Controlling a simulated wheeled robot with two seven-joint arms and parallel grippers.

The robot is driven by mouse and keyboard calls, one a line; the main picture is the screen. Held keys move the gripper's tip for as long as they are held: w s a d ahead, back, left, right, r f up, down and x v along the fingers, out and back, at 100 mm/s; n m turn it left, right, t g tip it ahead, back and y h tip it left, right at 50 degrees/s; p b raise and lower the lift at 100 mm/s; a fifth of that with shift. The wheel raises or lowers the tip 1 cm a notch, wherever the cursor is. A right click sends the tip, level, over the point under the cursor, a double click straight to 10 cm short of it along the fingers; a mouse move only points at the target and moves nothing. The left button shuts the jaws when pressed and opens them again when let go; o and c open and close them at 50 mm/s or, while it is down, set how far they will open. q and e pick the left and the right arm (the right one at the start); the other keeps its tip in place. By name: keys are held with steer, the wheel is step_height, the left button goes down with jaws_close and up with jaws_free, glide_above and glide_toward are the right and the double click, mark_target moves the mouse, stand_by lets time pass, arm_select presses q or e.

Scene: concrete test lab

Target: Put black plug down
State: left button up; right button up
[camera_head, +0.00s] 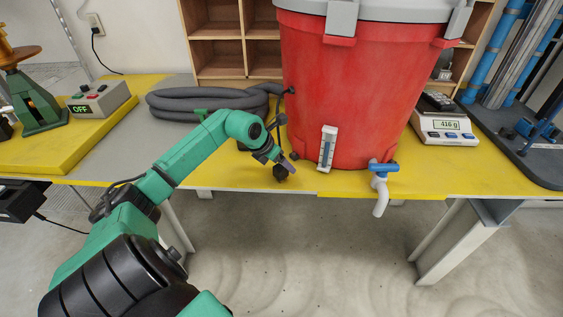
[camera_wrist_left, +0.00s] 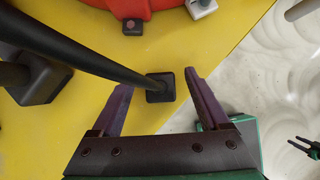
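The black plug (camera_wrist_left: 160,87) is a small dark square block at the end of a thick black cable (camera_wrist_left: 95,58). It is on the yellow tabletop near the front edge, between my left gripper's fingers. In the head view the plug (camera_head: 281,173) shows just below the fingertips, in front of the red barrel. My left gripper (camera_wrist_left: 160,80) is open, with a gap on each side of the plug. It also shows at the table edge in the head view (camera_head: 288,163). A small pair of dark prongs, seemingly my right gripper (camera_wrist_left: 304,146), stands apart at the wrist view's right edge.
The red barrel (camera_head: 350,85) with a white and blue tap (camera_head: 381,185) stands close behind and to the right. A grey hose (camera_head: 195,100) lies behind the arm. A scale (camera_head: 444,128) stands to the right. The yellow tabletop left of the barrel (camera_head: 225,170) has free room.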

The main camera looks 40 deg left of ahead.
arm_select(q)
steer(key=b+v, duration=0.3)
steer(key=v, duration=0.9)
